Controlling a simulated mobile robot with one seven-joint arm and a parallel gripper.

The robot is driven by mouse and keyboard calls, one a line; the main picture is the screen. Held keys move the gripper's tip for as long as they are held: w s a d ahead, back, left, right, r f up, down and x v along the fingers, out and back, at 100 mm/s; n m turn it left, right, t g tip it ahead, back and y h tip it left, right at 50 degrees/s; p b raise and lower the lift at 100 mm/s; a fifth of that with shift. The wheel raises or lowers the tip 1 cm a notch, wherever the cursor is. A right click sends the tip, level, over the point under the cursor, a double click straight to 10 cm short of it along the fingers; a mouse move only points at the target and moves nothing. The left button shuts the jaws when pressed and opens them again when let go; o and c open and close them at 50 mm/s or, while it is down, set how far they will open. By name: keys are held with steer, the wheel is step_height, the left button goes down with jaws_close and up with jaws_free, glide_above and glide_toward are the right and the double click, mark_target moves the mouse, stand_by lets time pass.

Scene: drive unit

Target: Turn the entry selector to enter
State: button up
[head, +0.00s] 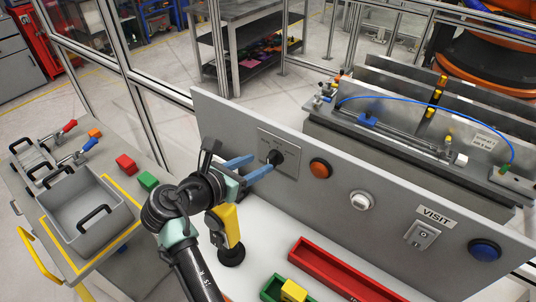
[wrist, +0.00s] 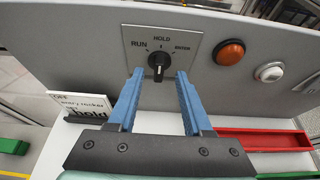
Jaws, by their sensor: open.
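The entry selector is a black knob (head: 276,157) on a square grey plate on the upright panel. The wrist view shows the same knob (wrist: 158,62) with RUN lettered at left, HOLD above and ENTER at right. The knob looks upright, in line with HOLD. My gripper (head: 261,164) is open in front of the plate, its blue fingertips close to the knob. In the wrist view the gripper's fingertips (wrist: 159,75) lie either side of the knob's lower part, with a gap on each side. I cannot tell whether they reach around the knob in depth.
An orange button (head: 320,168), a white knob (head: 361,201), a VISIT switch (head: 422,235) and a blue button (head: 485,250) sit right of the selector. A red tray (head: 345,275) lies below the panel. A yellow-and-black device (head: 228,227) stands beneath my gripper. A lettered card (wrist: 82,106) stands at left.

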mark_target(268, 158)
steer(key=shift+x, duration=2.65)
steer(key=shift+c, duration=0.2)
jaws_close()
